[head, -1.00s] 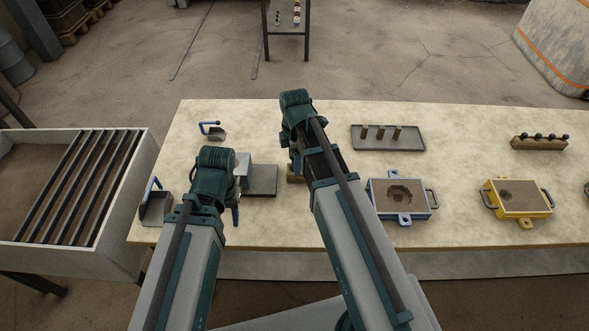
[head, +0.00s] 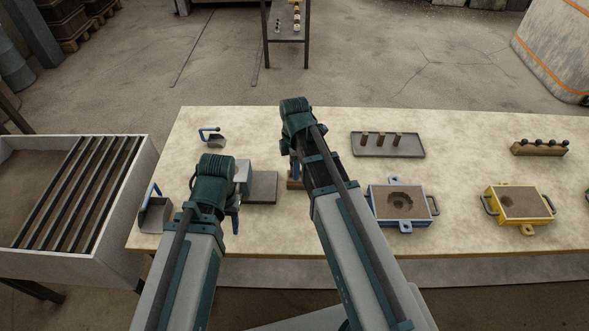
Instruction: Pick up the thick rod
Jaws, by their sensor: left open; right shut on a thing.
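My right gripper (head: 294,170) reaches down over a small brown block (head: 293,184) near the middle of the table. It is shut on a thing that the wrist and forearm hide. The thick rod cannot be made out for sure. My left gripper (head: 228,205) is open over the left part of the table, close to a grey plate (head: 262,187). Its fingers are mostly hidden by its wrist. Three short brown pegs (head: 381,140) stand upright on a grey tray (head: 415,148) at the back, right of my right arm.
A blue-framed box (head: 401,219) and a yellow box (head: 518,215) stand to the right. A brown block with dark knobs (head: 538,149) is at the far right. A slatted bin (head: 130,208) stands left of the table.

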